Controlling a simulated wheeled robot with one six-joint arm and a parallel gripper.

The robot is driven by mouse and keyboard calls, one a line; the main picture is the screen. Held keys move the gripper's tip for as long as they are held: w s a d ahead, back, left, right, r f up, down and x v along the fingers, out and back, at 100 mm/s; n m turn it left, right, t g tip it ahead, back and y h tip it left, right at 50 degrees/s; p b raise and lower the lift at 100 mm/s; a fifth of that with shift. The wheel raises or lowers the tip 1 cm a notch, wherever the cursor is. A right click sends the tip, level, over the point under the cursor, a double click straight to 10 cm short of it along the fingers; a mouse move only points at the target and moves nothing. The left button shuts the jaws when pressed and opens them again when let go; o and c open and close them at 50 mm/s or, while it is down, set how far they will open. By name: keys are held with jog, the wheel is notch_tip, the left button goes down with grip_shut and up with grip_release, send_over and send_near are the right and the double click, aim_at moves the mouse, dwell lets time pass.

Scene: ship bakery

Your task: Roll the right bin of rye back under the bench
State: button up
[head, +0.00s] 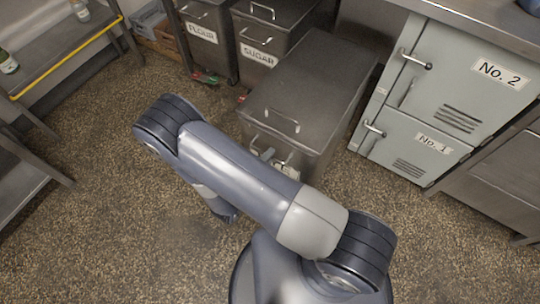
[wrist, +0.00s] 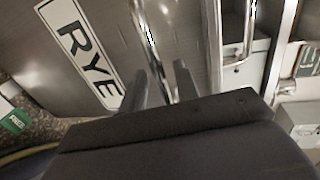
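The right bin is a dark metal box (head: 325,75) that stands out on the floor, forward of the other bins. It has a handle on its lid and one on its front. In the head view my arm covers part of its front. In the wrist view its RYE label (wrist: 83,50) shows on the front face, with a bright metal bar handle (wrist: 150,35) beside it. My gripper (wrist: 166,75) is at the bin's front in the wrist view. Its two fingers stand apart, with the lower part of the bar showing between them. Contact with the bar is unclear.
The flour bin (head: 207,53) and sugar bin (head: 279,38) stand to the left, farther back. Grey lockers (head: 445,100) under a metal counter stand close on the right. A shelf rack (head: 62,65) is at the far left. The floor (head: 90,225) at left is clear.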

jog(key=shift+x, duration=0.8)
jog(key=shift+c, duration=0.3)
grip_shut()
